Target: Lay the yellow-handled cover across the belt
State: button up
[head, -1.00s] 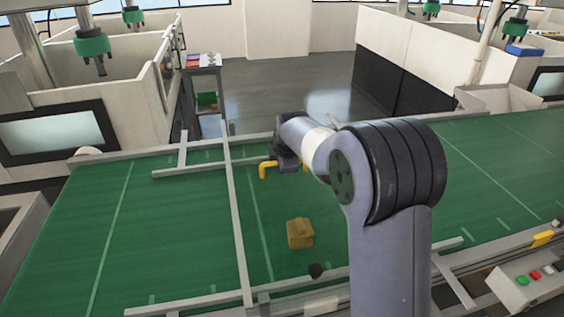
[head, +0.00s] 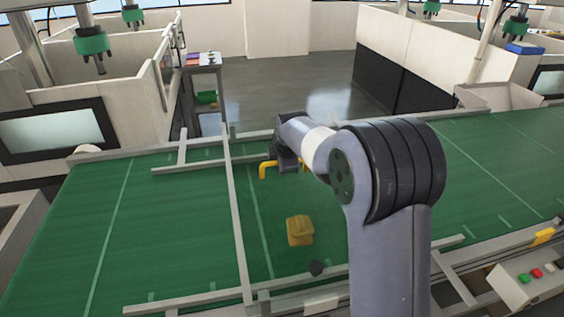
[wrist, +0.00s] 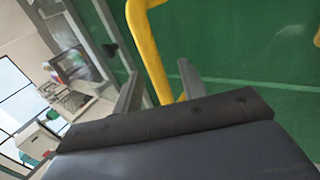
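A yellow bent handle (head: 264,169) shows over the green belt (head: 180,220), just left of my gripper (head: 277,160). In the wrist view the yellow handle (wrist: 149,50) runs down between the two grey fingers of my gripper (wrist: 160,76). The fingers stand apart, with a gap visible on the left side of the handle; contact is not clear. The handle's lower end is hidden behind my gripper. I cannot make out the cover panel itself; my arm hides part of that area.
A tan block (head: 300,230) lies on the belt. A long grey bar (head: 236,200) crosses the belt left of my gripper, and grey rails (head: 200,168) run along the edges. A control box with buttons (head: 530,280) stands at lower right.

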jog(key=shift+f, duration=0.2)
jog(key=b+v, duration=0.1)
jog(key=v, duration=1)
jog(key=shift+b, duration=0.35)
jog(key=p+x, duration=0.1)
jog(key=x, duration=0.9)
jog(key=shift+w+f+p, duration=0.2)
jog(key=shift+p, duration=0.2)
jog(key=shift+r, duration=0.25)
